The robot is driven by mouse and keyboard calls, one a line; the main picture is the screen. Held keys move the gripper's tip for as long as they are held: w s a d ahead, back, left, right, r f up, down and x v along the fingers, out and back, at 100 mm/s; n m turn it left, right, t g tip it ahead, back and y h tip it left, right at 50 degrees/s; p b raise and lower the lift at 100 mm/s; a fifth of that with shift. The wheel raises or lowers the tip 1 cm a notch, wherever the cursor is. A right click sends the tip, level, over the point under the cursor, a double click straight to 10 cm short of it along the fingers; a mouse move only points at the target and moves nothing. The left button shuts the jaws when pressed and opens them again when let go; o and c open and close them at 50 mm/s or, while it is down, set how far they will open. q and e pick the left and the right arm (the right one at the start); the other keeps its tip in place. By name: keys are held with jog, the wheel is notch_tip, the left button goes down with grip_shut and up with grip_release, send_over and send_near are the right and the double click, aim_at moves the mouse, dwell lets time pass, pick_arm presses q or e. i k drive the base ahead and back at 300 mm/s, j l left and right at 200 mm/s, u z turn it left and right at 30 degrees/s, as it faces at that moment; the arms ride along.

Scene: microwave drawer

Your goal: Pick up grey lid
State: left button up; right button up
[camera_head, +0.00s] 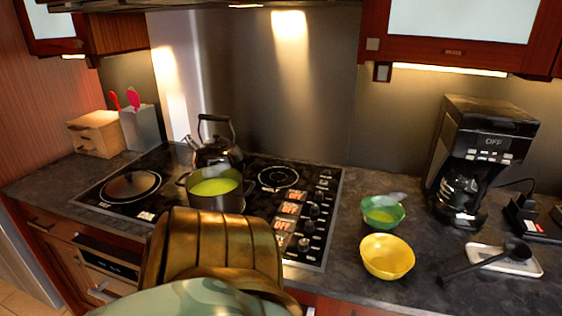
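I see no gripper fingers of either hand, and nothing is seen held.
A dark kettle (217,148) stands behind the pot. A green bowl (382,214), a yellow bowl (387,257), a coffee maker (485,150) and a black ladle-like utensil (480,268) on a white rest occupy the right counter. A wooden box (97,133) stands back left.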

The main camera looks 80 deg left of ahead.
aim_at(129, 185)
jog(key=u, duration=3.55)
